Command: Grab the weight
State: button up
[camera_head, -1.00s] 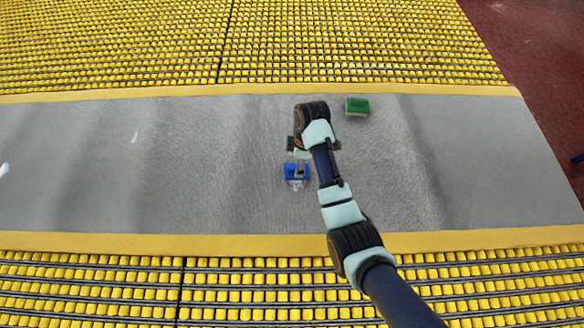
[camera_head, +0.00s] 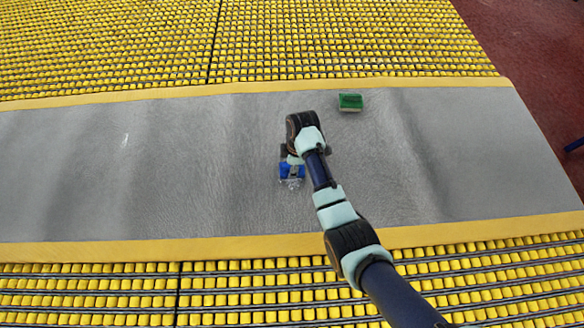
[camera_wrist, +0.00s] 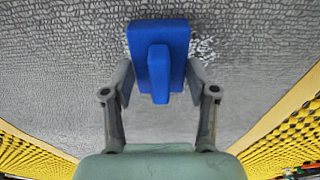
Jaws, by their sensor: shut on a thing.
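The blue weight (camera_wrist: 158,45) is a block with an upright blue handle, seen at the top middle of the wrist view. My gripper (camera_wrist: 160,82) has a finger on each side of the handle and is shut on it. In the head view the blue weight (camera_head: 291,170) shows in part below my gripper (camera_head: 293,160), over the grey rug; my wrist hides some of it. I cannot tell whether its underside touches the rug.
A green block (camera_head: 350,102) lies on the grey rug (camera_head: 200,160), up and right of my gripper. Yellow binding strips (camera_head: 140,250) edge the rug, with beds of yellow rollers (camera_head: 110,45) beyond. The rug's left part is clear. Red floor (camera_head: 530,60) is at the right.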

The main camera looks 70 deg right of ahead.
grip_shut()
jog(key=shift+r, duration=0.1)
notch_tip(320, 180, up, 20)
jog(key=p, duration=1)
